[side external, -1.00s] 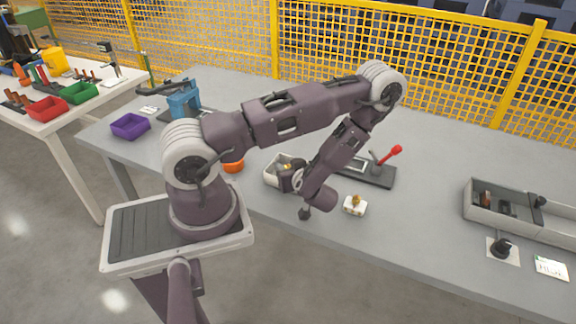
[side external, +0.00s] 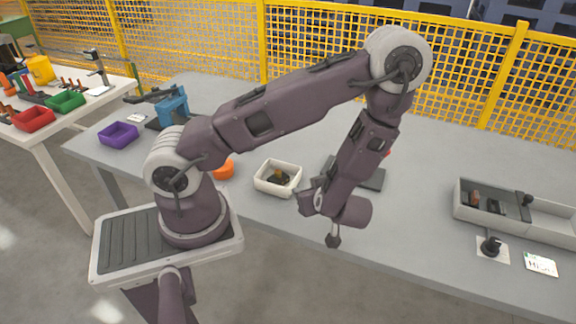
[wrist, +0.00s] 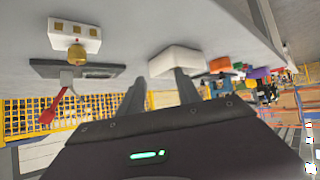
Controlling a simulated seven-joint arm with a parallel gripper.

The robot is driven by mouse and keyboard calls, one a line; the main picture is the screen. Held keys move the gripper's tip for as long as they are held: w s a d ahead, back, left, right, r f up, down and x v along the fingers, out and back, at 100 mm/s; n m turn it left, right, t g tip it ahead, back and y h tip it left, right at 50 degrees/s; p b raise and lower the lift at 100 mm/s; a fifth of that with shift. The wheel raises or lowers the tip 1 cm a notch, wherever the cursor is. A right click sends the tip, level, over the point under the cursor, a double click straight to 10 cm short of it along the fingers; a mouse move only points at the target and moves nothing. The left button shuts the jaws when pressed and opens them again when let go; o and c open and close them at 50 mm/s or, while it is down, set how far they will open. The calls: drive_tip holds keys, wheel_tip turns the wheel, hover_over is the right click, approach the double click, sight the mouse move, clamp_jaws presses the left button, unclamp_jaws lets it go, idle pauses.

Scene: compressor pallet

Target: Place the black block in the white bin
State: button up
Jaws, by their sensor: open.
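The white bin (side external: 264,187) stands on the grey table near its front edge. A dark piece with an orange-brown top (side external: 279,177) lies inside it; it looks like the black block, though it is small in the picture. My gripper (side external: 303,202) is open, right of the bin and apart from it. In the wrist view, the spread fingers (wrist: 160,92) have nothing between them. The bin (wrist: 176,60) shows there beyond the fingertips, with its inside hidden.
A lever fixture (side external: 371,179) stands behind my arm. A white block with brass fittings (wrist: 75,37) shows in the wrist view. A grey divided bin (side external: 483,212) and black knob (side external: 490,246) are right, a purple bin (side external: 118,135) and orange bowl (side external: 224,169) left. Yellow fencing runs behind.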

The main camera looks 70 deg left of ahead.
drive_tip(key=w+d+r+m+t+h, duration=0.2)
drive_tip(key=w+d+r+t+h, duration=0.2)
drive_tip(key=w+d+r+h, duration=0.4)
drive_tip(key=d+r+m+t+h, duration=0.2)
drive_tip(key=d+r+m+h, duration=0.3)
drive_tip(key=d+r, duration=0.6)
drive_tip(key=s+r+m, duration=0.8)
drive_tip(key=s, duration=0.3)
drive_tip(key=s+a+m+g+y, duration=0.1)
drive_tip(key=s+a+m+y, duration=0.1)
drive_tip(key=s+a, duration=0.4)
drive_tip(key=s+m, duration=0.1)
drive_tip(key=s, duration=0.2)
drive_tip(key=shift+a, duration=0.15)
